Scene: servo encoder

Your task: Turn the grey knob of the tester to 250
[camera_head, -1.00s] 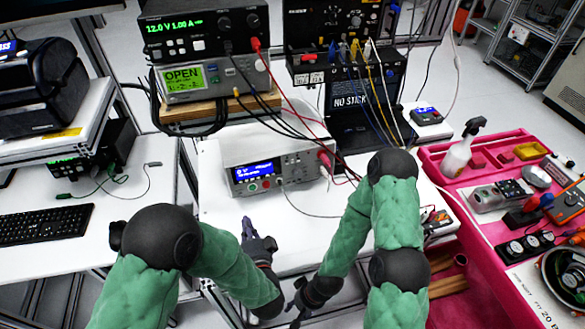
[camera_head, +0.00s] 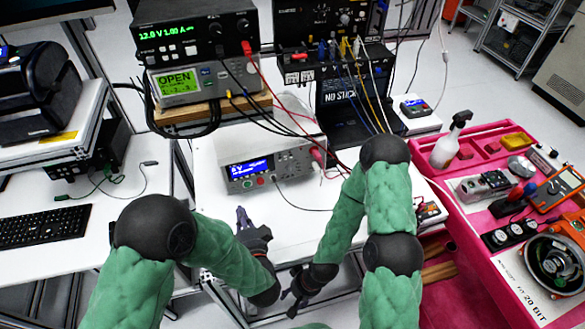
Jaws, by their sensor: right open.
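A black panel unit (camera_head: 290,33) with several plugged leads stands at the back, and a small grey knob (camera_head: 345,18) shows on its face. I cannot read that knob's setting or tell for certain that this unit is the tester. A white bench instrument (camera_head: 290,160) with a lit blue display sits on the white table in front. My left gripper (camera_head: 254,224) is over the table just in front of this instrument, apart from it; its jaw opening is unclear. My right gripper (camera_head: 294,290) is open and empty near the table's front edge, away from both units.
A black power supply (camera_head: 195,38) is stacked on a green-screen meter (camera_head: 190,80) at the back left. Cables hang across the middle. A pink bench (camera_head: 470,212) with a spray bottle (camera_head: 449,143) and tools stands at the right. The white table's front is mostly clear.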

